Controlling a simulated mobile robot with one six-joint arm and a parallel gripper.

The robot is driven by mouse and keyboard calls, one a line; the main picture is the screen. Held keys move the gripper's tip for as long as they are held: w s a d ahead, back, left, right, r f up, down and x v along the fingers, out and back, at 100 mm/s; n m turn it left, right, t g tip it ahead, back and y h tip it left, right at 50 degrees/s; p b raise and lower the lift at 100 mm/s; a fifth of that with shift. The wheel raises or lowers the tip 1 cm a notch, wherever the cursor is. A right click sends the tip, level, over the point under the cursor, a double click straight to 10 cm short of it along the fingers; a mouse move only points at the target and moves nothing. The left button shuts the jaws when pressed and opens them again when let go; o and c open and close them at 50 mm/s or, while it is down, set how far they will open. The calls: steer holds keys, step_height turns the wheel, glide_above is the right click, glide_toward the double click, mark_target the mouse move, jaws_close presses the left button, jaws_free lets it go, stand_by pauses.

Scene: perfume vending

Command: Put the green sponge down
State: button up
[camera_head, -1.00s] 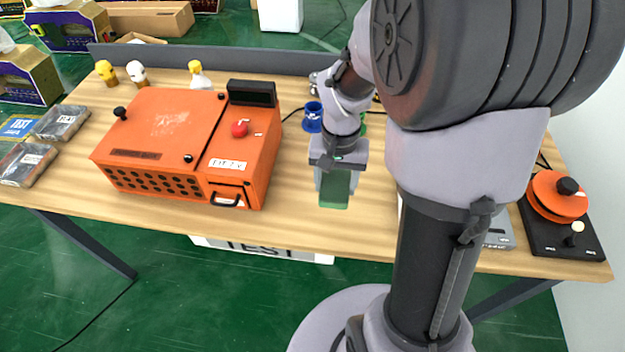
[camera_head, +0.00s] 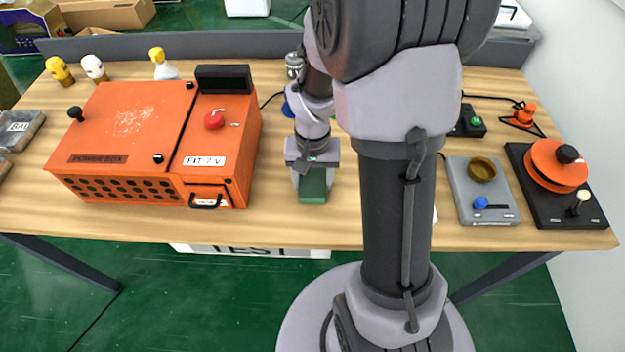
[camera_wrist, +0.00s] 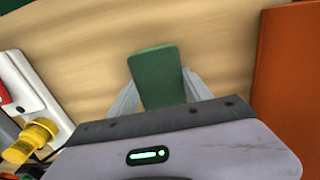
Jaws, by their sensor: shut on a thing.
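The green sponge (camera_head: 313,184) is a dark green block held upright below my gripper, over the table's front middle. My gripper (camera_head: 312,176) is shut on it. In the wrist view the sponge (camera_wrist: 157,76) sits between the two grey fingers of my gripper (camera_wrist: 160,95), with wood surface around it. I cannot tell whether its lower end touches the table.
An orange power box (camera_head: 130,130) stands to the left of my gripper. A grey device with a blue knob (camera_head: 480,203) and a black-based orange disc device (camera_head: 557,165) stand on the right. The table (camera_head: 260,225) is bare in front of my gripper.

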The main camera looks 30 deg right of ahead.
steer(key=shift+f, duration=0.15)
steer(key=o, duration=1.5)
steer(key=shift+c, duration=0.2)
step_height(320, 180, up, 12)
steer(key=p, duration=0.5)
step_height(320, 180, up, 5)
steer(key=t, duration=0.1)
glide_above(312, 180)
steer(key=a, duration=0.3)
steer(key=s+a+r+n+t+y, duration=0.2)
steer(key=s+a+r+t, duration=0.2)
steer(key=s+a+r, duration=0.5)
steer(key=shift+s+a+r+t, duration=0.4)
steer(key=shift+s+a, duration=0.75)
steer(key=shift+a, duration=0.1)
